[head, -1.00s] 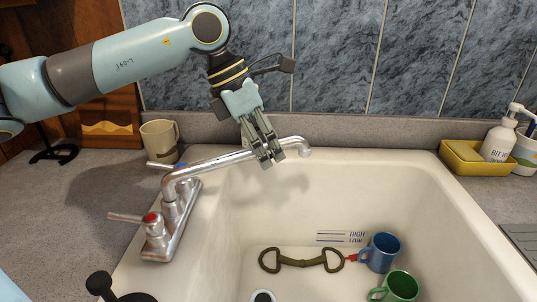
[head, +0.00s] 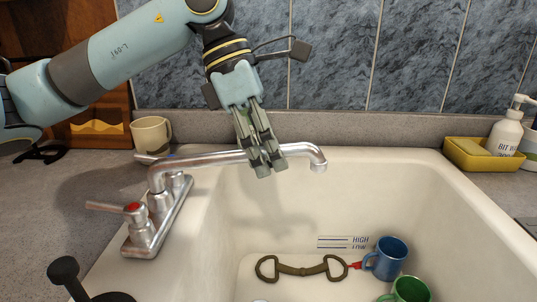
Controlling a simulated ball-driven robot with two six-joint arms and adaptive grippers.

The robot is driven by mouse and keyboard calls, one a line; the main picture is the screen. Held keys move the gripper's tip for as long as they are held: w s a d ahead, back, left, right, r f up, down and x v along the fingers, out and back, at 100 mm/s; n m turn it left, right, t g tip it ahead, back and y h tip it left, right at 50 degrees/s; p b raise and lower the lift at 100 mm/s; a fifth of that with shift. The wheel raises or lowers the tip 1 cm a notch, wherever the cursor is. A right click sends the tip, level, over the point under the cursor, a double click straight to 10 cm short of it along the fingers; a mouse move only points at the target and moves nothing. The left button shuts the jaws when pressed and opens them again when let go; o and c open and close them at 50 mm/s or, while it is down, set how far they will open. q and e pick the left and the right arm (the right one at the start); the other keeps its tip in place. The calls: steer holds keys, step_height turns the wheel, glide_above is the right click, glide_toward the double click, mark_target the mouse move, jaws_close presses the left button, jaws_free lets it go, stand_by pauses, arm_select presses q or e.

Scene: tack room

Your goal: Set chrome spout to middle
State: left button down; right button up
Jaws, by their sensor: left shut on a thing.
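The chrome spout (head: 212,160) rises from the faucet base at the sink's left rim and reaches right over the basin. Its downturned tip (head: 318,163) hangs over the back part of the sink (head: 421,178). My left gripper (head: 263,168) comes down from above and is shut on the spout, a little left of its tip. The fingers hide a short stretch of the pipe. The faucet base (head: 163,225) has a handle with a red mark (head: 120,208) at the front and another handle partly hidden behind the spout. My right gripper is not in view.
In the basin lie a bit-like metal piece with two rings (head: 300,270), a blue mug (head: 391,258) and a green mug (head: 408,290). A beige mug (head: 152,132) stands behind the faucet. A yellow tray (head: 470,160) with a white bottle (head: 503,135) stands at right.

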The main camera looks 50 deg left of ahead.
arm_select(q)
steer(key=c, duration=1.2)
jaws_free()
step_height(320, 180, up, 10)
steer(key=shift+r, duration=0.1)
steer(key=shift+s+d, duration=0.1)
